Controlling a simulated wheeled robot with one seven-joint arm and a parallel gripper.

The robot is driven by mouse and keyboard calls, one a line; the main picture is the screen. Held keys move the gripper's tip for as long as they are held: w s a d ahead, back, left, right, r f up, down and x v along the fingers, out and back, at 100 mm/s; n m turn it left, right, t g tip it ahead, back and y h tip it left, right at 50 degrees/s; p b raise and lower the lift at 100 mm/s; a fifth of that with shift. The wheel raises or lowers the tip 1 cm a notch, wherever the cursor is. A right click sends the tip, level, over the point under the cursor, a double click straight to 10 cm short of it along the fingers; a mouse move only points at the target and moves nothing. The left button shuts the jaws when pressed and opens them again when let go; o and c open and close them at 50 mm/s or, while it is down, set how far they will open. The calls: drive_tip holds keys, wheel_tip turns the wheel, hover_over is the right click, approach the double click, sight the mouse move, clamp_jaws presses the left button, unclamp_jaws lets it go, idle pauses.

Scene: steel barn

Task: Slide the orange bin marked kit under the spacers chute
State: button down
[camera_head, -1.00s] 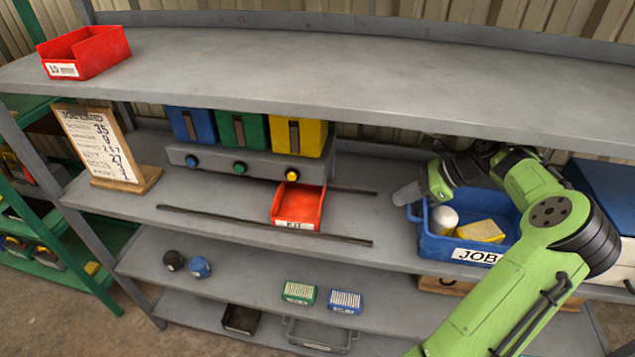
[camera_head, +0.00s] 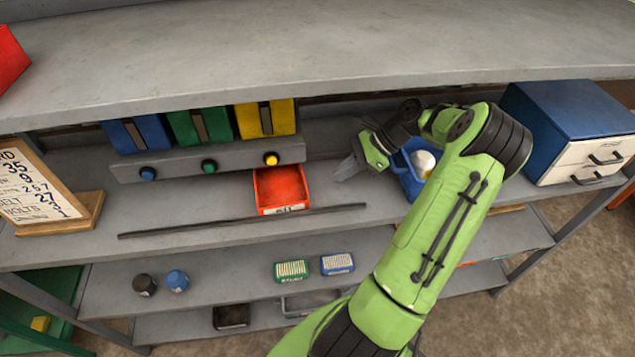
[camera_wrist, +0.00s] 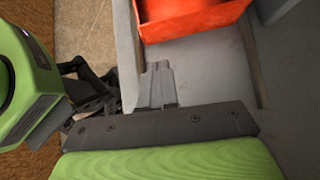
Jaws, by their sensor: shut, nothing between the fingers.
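The orange-red kit bin (camera_head: 283,186) sits on the middle shelf, below and in front of the yellow hopper (camera_head: 265,118). Its front label is small and blurred now. A blue hopper (camera_head: 137,134) and a green hopper (camera_head: 200,126) stand to the left; I cannot read which chute is spacers. My gripper (camera_head: 346,169) is shut and empty, to the right of the bin with a gap between. In the wrist view the closed fingers (camera_wrist: 160,85) point toward the shelf, and the bin (camera_wrist: 195,20) shows at the top, apart from them.
A dark rail (camera_head: 240,221) runs along the shelf in front of the bin. A blue job bin (camera_head: 404,172) stands behind my arm on the right, partly hidden. A wooden-framed board (camera_head: 40,195) stands at left. A blue drawer cabinet (camera_head: 570,125) is at far right. The upper shelf overhangs.

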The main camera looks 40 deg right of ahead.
sight(303, 182)
drive_tip(key=w+a, duration=0.1)
drive_tip(key=w+a+f, duration=0.1)
drive_tip(key=a, duration=0.1)
drive_tip(key=w+a+f, duration=0.1)
drive_tip(key=shift+a+f+b, duration=0.1)
drive_tip(key=shift+a+b, duration=0.05)
drive_tip(key=shift+b, duration=0.2)
drive_tip(key=shift+w+a, duration=0.25)
drive_tip(key=shift+a, duration=0.05)
drive_tip(key=w+a+p, duration=0.2)
drive_tip(key=a, duration=0.1)
drive_tip(key=shift+r, duration=0.2)
drive_tip(key=shift+w+a+f, duration=0.1)
drive_tip(key=shift+w+f, duration=0.05)
drive_tip(key=p+v, duration=0.1)
drive_tip(key=v, duration=0.6)
drive_tip(key=shift+s+r, duration=0.2)
drive_tip(key=shift+r, duration=0.05)
